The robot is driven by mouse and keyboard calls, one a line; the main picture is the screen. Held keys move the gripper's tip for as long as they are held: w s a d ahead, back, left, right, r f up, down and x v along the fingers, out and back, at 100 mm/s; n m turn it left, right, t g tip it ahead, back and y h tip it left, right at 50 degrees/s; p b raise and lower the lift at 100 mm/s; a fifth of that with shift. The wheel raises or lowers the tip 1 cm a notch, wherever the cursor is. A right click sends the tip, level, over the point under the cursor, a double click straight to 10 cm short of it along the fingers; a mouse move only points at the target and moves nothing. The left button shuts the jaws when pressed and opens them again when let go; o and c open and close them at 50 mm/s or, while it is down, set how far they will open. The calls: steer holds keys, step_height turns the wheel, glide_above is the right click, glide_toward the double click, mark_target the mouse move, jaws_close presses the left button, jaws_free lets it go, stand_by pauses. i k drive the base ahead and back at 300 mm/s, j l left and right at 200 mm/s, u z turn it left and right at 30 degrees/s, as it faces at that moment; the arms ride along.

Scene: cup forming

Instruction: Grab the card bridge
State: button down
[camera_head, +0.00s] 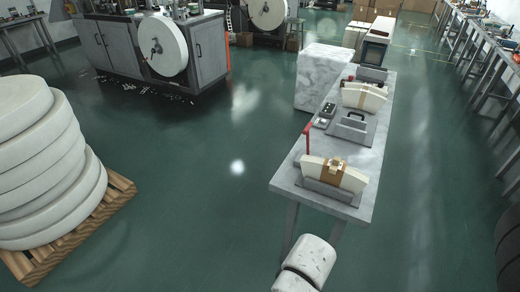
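A tan, raised piece (336,165), which looks like the card bridge, sits over the middle of a cream, fan-shaped stack (314,168). A brown band runs down the front of the stack below it. The stack rests in a grey holder (328,191) at the near end of the long grey table (365,207). The piece is small here and its exact shape is hard to make out.
A red upright tool (307,136) stands left of the stack. Behind are a grey holder with a black handle (350,129) and another cream stack (363,98). Pale rounded shapes (313,258) are at the bottom edge. Open green floor (215,190) lies left of the table.

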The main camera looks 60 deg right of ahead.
mark_target(333, 168)
steer(key=z, duration=1.35)
steer(key=i+l+u, duration=0.1)
steer(key=l, duration=0.4)
steer(key=i+l, duration=0.15)
steer(key=l, duration=0.35)
steer(key=u, duration=0.05)
